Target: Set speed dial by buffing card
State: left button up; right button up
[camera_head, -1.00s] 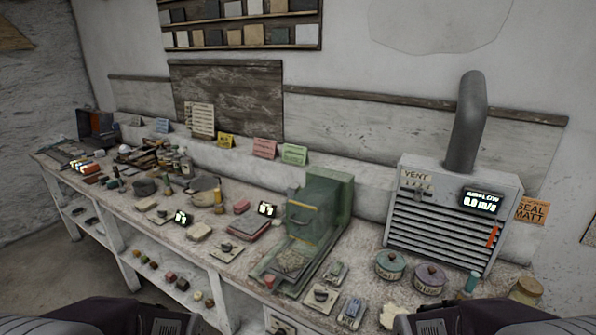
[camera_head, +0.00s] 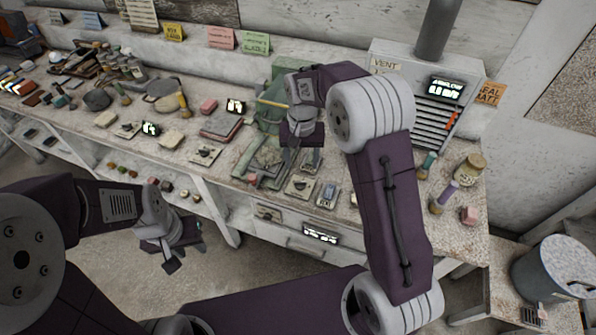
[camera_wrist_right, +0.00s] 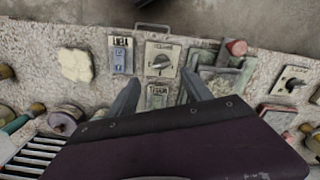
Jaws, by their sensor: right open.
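Several dial plates lie on the bench; I cannot tell which is the speed dial. One dial plate (camera_head: 300,186) is near the front edge, also in the right wrist view (camera_wrist_right: 161,62), just beyond my fingertips. Another dial plate (camera_head: 205,153) lies further left. A yellow card (camera_head: 174,32), a pink card (camera_head: 221,38) and a green card (camera_head: 255,42) stand along the back; their text is too small to read. My right gripper (camera_head: 302,158) is open and empty above the bench (camera_wrist_right: 161,88). My left gripper (camera_head: 185,248) looks open and empty, in front of the bench.
A green machine (camera_head: 268,115) stands behind the right gripper, partly hidden by my arm. A switch plate (camera_head: 328,193) lies right of the near dial. A grey vent box (camera_head: 402,55) stands at the right, a metal drum (camera_head: 553,268) beyond the bench end.

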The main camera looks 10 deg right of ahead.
aim_at(300, 184)
jog(key=f, duration=0.9)
jog(key=shift+w+a+f, duration=0.1)
jog(key=shift+w+a, duration=0.05)
jog(key=shift+w, duration=0.1)
grip_shut()
